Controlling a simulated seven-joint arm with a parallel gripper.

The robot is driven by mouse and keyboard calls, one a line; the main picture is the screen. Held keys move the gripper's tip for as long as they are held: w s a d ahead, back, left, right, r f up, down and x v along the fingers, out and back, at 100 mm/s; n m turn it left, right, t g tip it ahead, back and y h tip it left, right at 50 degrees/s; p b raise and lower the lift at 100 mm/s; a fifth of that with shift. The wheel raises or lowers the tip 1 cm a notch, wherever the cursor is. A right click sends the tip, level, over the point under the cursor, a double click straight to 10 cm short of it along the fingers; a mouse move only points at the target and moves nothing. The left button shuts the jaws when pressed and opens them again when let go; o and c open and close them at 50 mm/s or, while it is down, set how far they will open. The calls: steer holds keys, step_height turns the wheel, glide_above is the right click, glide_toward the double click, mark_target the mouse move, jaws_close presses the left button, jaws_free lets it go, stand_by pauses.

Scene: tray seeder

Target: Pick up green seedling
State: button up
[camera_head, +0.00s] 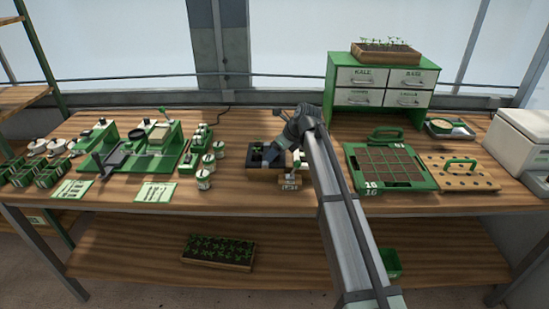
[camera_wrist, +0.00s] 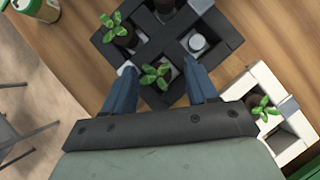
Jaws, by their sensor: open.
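A green seedling (camera_wrist: 157,76) with several leaves shows in the wrist view, in a compartment of a dark divided tray (camera_wrist: 222,38). My gripper (camera_wrist: 160,70) is open, with its blue fingers at the left and right of this seedling in the picture. I cannot tell whether they touch it. A second seedling (camera_wrist: 116,28) stands in the upper-left compartment, and a third seedling (camera_wrist: 262,103) sits in a white divided box (camera_wrist: 291,126) at the right. In the head view my gripper (camera_head: 271,154) is over the dark tray (camera_head: 256,172); my arm hides part of that area.
One tray compartment holds a small white round piece (camera_wrist: 197,42). A green-and-white can (camera_wrist: 38,8) is at the upper left. In the head view, a green seed tray (camera_head: 350,159) and a wooden board with a green handle (camera_head: 486,181) lie right of my arm. Green machines (camera_head: 165,137) stand left.

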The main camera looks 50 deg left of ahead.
jaws_close()
stand_by(0.5)
steer(key=shift+r, duration=0.35)
step_height(320, 180, up, 8)
steer(key=shift+f, duration=0.1)
steer(key=w+d, duration=0.3)
steer(key=w, duration=0.5)
steer(key=w+d+f, duration=0.1)
steer(key=w+d, duration=0.3)
steer(key=w, duration=0.4)
steer(key=shift+w+d, duration=0.2)
steer(key=shift+d, duration=0.1)
